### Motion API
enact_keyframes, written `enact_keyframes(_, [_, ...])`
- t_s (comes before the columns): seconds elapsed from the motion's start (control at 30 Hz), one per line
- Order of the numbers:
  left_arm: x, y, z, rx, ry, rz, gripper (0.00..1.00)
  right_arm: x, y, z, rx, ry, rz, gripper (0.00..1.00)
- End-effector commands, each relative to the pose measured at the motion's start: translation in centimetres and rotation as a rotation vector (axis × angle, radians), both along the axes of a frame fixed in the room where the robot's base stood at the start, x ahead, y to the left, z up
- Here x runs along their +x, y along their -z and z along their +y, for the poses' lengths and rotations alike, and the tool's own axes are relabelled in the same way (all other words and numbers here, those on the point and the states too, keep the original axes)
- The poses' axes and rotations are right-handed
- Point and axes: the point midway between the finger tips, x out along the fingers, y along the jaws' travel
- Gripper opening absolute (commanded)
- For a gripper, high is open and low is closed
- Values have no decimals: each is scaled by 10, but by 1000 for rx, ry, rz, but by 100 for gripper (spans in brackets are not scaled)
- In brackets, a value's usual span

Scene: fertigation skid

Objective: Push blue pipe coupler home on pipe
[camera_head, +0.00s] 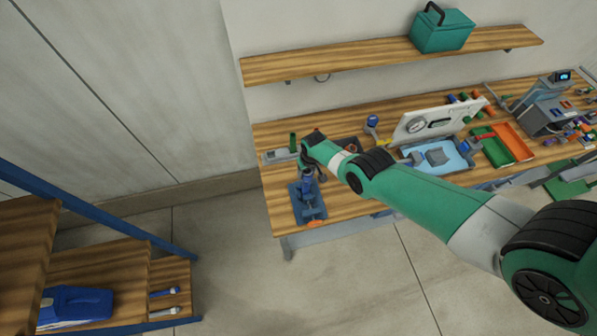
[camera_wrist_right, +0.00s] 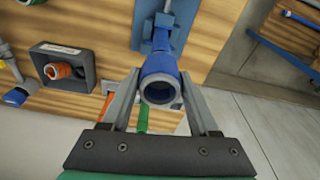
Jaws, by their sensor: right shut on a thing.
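My right gripper (camera_wrist_right: 159,85) has its two fingers closed on the sides of a blue pipe coupler (camera_wrist_right: 159,88), whose round open end faces the wrist camera. Behind the coupler, a blue pipe (camera_wrist_right: 165,48) runs in line toward a blue fixture (camera_wrist_right: 150,30) on the wooden bench. The joint between coupler and pipe is not clear, so I cannot tell how far on it sits. In the head view, my right gripper (camera_head: 307,172) reaches down over the blue fixture (camera_head: 310,208) at the bench's left end. My left gripper is not in view.
A dark box with an orange fitting (camera_wrist_right: 60,72) stands beside the fixture. A green upright piece (camera_head: 293,142) is behind my gripper. A shelf (camera_head: 380,57) hangs above.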

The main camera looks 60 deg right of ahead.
Motion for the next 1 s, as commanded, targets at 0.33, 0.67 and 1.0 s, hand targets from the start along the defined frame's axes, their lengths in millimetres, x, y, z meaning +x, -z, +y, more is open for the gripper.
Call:
enact_keyframes(0.33, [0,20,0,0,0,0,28,1,19,0,-1,0,-1,6])
enact_keyframes(0.67, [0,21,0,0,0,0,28,1,21,0,-1,-1,-1,6])
enact_keyframes(1.0, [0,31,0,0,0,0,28,1,31,1,-1,-1,-1,6])
